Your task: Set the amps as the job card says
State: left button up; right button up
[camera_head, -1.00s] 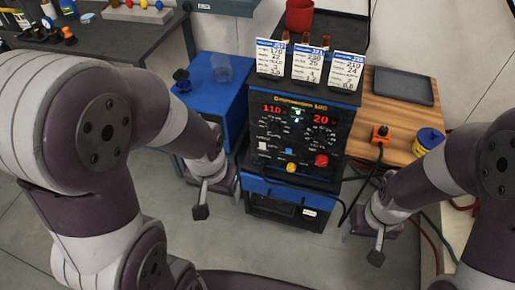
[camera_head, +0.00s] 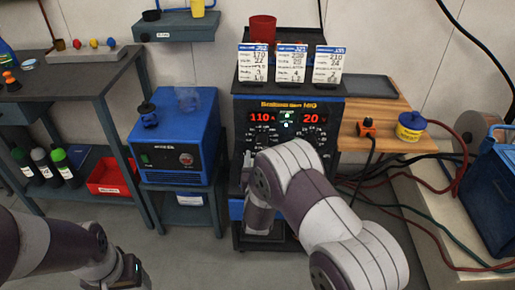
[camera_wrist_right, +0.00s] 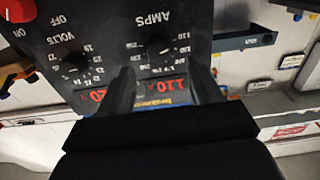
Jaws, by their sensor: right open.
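The welder (camera_head: 290,100) has a black front panel with red readouts, 110 on the left and 20 on the right. Three job cards stand on top: the left card (camera_head: 258,65) starts with 170, the middle card (camera_head: 291,66) is hard to read, the right card (camera_head: 329,66) starts with 210. In the right wrist view the panel is upside down, with the AMPS knob (camera_wrist_right: 160,50) and the VOLTS knob (camera_wrist_right: 75,68). My right gripper (camera_wrist_right: 160,70) is open, its fingers below the AMPS knob in that view, apparently empty. My left arm is low at left; its fingertips are out of frame.
A blue machine (camera_head: 175,145) stands left of the welder. A wooden side table (camera_head: 385,130) on the right bears an orange-topped plug (camera_head: 367,128) and a blue-yellow tin (camera_head: 411,126). Cables run at right. A red cup (camera_head: 263,30) stands behind the cards.

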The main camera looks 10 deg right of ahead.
aim_at(262, 143)
jog(key=x, duration=0.5)
jog(key=shift+w+d+f, duration=0.1)
jog(key=shift+d+f, duration=0.05)
jog(key=shift+w+d, duration=0.1)
jog(key=shift+w, duration=0.3)
jog(key=c, duration=1)
jog(key=shift+b, duration=0.3)
jog(key=shift+c, duration=0.2)
